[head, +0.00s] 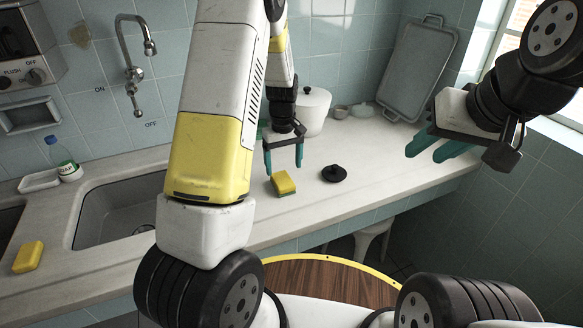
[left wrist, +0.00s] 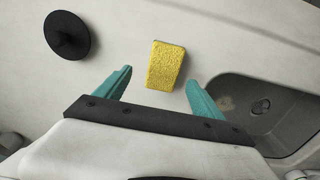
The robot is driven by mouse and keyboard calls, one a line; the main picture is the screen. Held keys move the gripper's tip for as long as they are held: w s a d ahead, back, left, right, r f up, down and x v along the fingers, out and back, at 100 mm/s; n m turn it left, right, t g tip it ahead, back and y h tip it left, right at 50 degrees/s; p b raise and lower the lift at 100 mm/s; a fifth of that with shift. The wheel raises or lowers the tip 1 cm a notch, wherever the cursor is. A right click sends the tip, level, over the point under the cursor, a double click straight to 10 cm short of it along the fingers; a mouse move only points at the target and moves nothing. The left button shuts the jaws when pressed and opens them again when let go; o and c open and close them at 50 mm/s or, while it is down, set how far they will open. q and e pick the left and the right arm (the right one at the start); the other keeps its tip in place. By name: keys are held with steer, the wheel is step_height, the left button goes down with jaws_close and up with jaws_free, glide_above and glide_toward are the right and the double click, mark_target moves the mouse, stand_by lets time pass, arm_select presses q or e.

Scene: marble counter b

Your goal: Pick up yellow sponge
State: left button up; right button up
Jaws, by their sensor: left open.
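A yellow sponge (head: 283,183) lies on the marble counter right of the sink. My left gripper (head: 284,168) is open and empty, pointing down just over this sponge. In the left wrist view the sponge (left wrist: 165,65) shows beyond and between the two teal fingertips (left wrist: 159,76), with a gap on both sides; no contact shows. A second yellow sponge (head: 28,257) lies at the front left of the counter, left of the sink. My right gripper (head: 423,155) is raised at the right, its teal fingers apart and with nothing between them.
A black round lid-like object (head: 334,174) lies right of the nearer sponge, also in the wrist view (left wrist: 67,36). A white pot (head: 313,112) and a leaning grey tray (head: 417,70) stand behind. The sink (head: 115,213) opens to the left. A bottle (head: 63,160) stands behind it.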

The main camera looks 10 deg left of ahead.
mark_target(282, 179)
arm_select(q)
steer(key=f, duration=0.6)
steer(key=shift+s+a+f, duration=0.15)
steer(key=shift+s+a, duration=0.05)
steer(key=shift+s, duration=0.1)
steer(key=shift+c, duration=0.5)
steer(key=c, duration=1.3)
steer(key=shift+c, duration=0.2)
steer(key=shift+r, duration=0.6)
steer(key=r, duration=0.1)
steer(key=s+r, duration=0.1)
steer(key=shift+a+r, duration=0.1)
steer(key=shift+r, duration=0.2)
steer(key=s+a, duration=0.1)
steer(key=s, duration=0.4)
steer(key=s+a+r, duration=0.1)
steer(key=s, duration=0.8)
steer(key=shift+s+a+r, duration=0.15)
steer(key=shift+s+a, duration=0.25)
